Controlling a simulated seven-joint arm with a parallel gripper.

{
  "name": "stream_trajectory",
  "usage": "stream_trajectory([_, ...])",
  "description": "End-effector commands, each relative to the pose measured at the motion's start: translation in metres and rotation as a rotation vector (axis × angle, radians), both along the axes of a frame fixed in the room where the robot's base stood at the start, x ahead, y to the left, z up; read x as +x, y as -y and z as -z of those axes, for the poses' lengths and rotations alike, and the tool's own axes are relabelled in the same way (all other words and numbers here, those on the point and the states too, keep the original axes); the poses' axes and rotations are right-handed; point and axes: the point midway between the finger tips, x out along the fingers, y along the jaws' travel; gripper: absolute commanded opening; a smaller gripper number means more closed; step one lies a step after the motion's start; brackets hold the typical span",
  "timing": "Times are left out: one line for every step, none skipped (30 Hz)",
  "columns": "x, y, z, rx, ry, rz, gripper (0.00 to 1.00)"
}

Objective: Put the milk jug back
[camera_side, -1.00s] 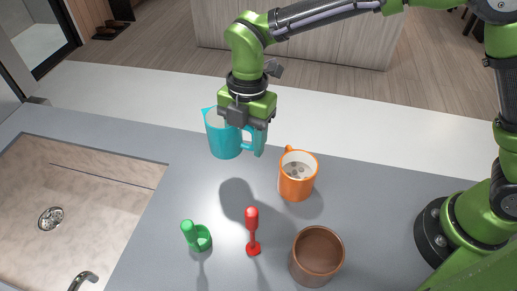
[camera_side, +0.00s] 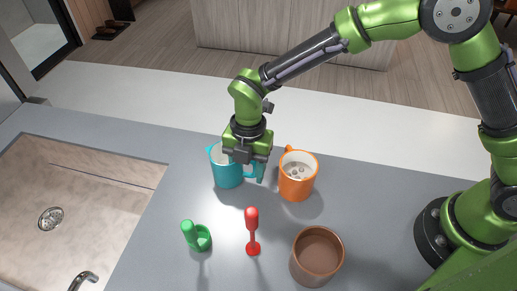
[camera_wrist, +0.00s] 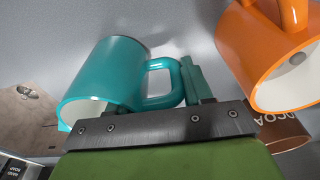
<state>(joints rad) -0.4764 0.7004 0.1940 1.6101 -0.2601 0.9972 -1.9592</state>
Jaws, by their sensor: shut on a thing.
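The teal milk jug (camera_side: 227,172) is upright at the back of the grey counter, left of the orange mug. My gripper (camera_side: 259,172) is above its right side and shut on its handle. In the wrist view the jug (camera_wrist: 108,78) fills the left middle, and its handle meets my gripper (camera_wrist: 188,84). The jug's base is at or very near the counter; I cannot tell whether it touches. My gripper hides part of the rim and handle in the side view.
The orange mug (camera_side: 297,183) stands close to the right of my gripper. A brown pot (camera_side: 317,256), a red upright tool (camera_side: 252,230) and a green handled item (camera_side: 198,238) stand nearer the front. A sink (camera_side: 85,195) is at left.

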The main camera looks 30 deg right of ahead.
Motion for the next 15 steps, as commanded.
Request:
stream_trajectory([0.0004, -0.0003, -0.0007, 0.001, 0.001, 0.000, 0.00])
stream_trajectory([0.0004, -0.0003, -0.0008, 0.001, 0.001, 0.000, 0.00])
stream_trajectory([0.0003, -0.0003, -0.0009, 0.001, 0.001, 0.000, 0.00])
stream_trajectory([0.0003, -0.0003, -0.0009, 0.001, 0.001, 0.000, 0.00])
stream_trajectory([0.0003, -0.0003, -0.0008, 0.001, 0.001, 0.000, 0.00])
stream_trajectory([0.0002, -0.0002, -0.0003, 0.001, 0.001, 0.000, 0.00])
stream_trajectory([0.0003, -0.0001, 0.0005, 0.001, 0.001, 0.001, 0.00])
stream_trajectory([0.0002, -0.0001, 0.0015, 0.001, 0.001, 0.001, 0.00])
stream_trajectory([0.0002, 0.0000, 0.0028, 0.000, 0.000, 0.001, 0.00])
stream_trajectory([0.0000, 0.0002, 0.0027, -0.001, -0.001, 0.002, 0.55])
stream_trajectory([0.0000, 0.0002, 0.0025, 0.000, 0.000, 0.002, 0.59])
stream_trajectory([0.0000, 0.0001, 0.0025, 0.000, 0.000, 0.002, 0.65])
stream_trajectory([0.0000, 0.0002, 0.0025, 0.000, 0.000, 0.001, 0.70])
stream_trajectory([0.0000, 0.0001, 0.0025, 0.000, 0.000, 0.001, 0.75])
stream_trajectory([0.0000, 0.0001, 0.0024, 0.000, 0.000, 0.001, 0.76])
